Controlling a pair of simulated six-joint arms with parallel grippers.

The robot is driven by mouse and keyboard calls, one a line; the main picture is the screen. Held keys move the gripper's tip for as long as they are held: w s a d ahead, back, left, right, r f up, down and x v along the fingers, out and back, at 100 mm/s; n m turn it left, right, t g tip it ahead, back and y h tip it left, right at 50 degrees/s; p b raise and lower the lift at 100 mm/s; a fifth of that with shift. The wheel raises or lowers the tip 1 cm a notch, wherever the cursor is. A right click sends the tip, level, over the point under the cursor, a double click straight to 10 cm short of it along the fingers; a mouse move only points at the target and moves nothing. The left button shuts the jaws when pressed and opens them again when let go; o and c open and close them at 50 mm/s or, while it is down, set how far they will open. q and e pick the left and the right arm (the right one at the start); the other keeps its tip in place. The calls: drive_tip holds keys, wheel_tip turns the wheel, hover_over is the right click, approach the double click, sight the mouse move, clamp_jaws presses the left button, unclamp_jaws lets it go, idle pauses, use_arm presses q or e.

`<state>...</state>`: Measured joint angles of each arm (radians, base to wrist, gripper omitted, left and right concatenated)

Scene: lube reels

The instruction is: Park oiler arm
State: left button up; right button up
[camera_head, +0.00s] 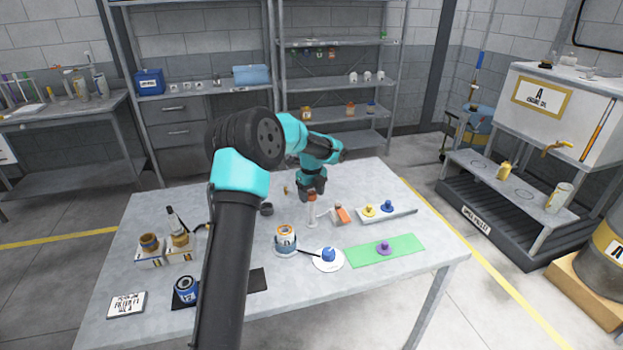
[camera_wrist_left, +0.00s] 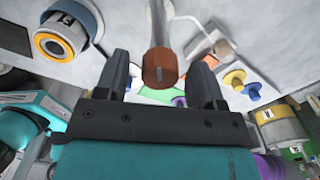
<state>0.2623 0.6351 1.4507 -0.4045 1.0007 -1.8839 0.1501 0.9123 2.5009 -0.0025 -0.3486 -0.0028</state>
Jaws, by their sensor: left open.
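My left gripper (camera_head: 312,192) is open above the middle of the table. In the left wrist view its fingers (camera_wrist_left: 160,76) stand on either side of the reddish-brown end of a pale post (camera_wrist_left: 160,68), with gaps visible. In the head view that post (camera_head: 311,212) is upright below the gripper, its top close to the jaws. A dark rod runs from this can to a blue knob (camera_head: 328,254) on a white disc. I cannot tell which part is the oiler arm. My right gripper is not seen.
A green mat (camera_head: 408,250) with a purple knob (camera_head: 384,247) lies at the right. A tray (camera_head: 405,213) with yellow and blue knobs lies behind it. Pots (camera_head: 150,246) and a blue reel (camera_head: 184,289) are at the left. The table's right front corner is clear.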

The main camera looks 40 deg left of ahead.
use_arm(q)
wheel_tip(320, 180, up, 17)
idle(0.6)
drive_tip(key=shift+d, duration=0.1)
